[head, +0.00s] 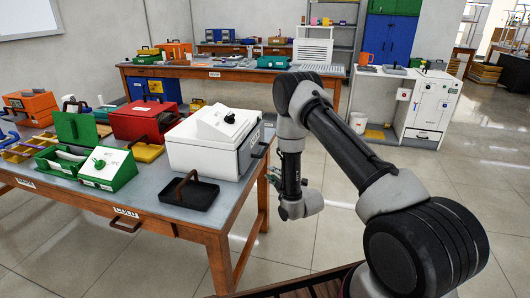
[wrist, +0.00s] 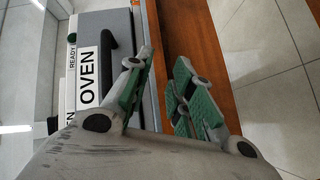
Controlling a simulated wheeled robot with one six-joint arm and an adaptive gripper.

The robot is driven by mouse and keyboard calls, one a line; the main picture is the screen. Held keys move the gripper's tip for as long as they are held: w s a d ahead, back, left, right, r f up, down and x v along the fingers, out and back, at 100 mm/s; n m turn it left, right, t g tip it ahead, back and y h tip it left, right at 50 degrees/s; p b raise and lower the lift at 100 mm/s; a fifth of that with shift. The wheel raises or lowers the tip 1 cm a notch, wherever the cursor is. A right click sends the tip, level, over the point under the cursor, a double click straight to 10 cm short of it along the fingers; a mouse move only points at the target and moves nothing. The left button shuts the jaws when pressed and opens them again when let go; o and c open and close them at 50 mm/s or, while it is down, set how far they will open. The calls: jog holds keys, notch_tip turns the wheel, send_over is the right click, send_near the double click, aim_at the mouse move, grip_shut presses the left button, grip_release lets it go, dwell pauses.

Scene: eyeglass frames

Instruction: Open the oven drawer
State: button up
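The oven (head: 213,140) is a white box on the near table, with a dark handle (head: 261,150) on its right side. In the wrist view the oven's label (wrist: 88,78) reads OVEN, and a black handle (wrist: 109,50) stands out beside it on the grey front. My gripper (head: 276,176) hangs off the table's right side, near the oven's handle side. In the wrist view my gripper (wrist: 163,76) has its green-padded fingers spread with nothing between them. The handle lies left of the left finger, which partly hides the drawer front.
The wooden table edge (wrist: 195,35) runs close behind the fingers. A black tray (head: 188,194) with a handle, a red box (head: 143,119) and green boxes share the tabletop. The tiled floor (head: 325,235) right of the table is clear.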

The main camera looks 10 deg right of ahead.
aim_at(265, 149)
notch_tip(265, 149, up, 6)
jog(key=n+t+y, duration=0.1)
jog(key=n+t, duration=0.2)
jog(key=x, duration=0.8)
jog(key=shift+f, duration=0.1)
grip_shut()
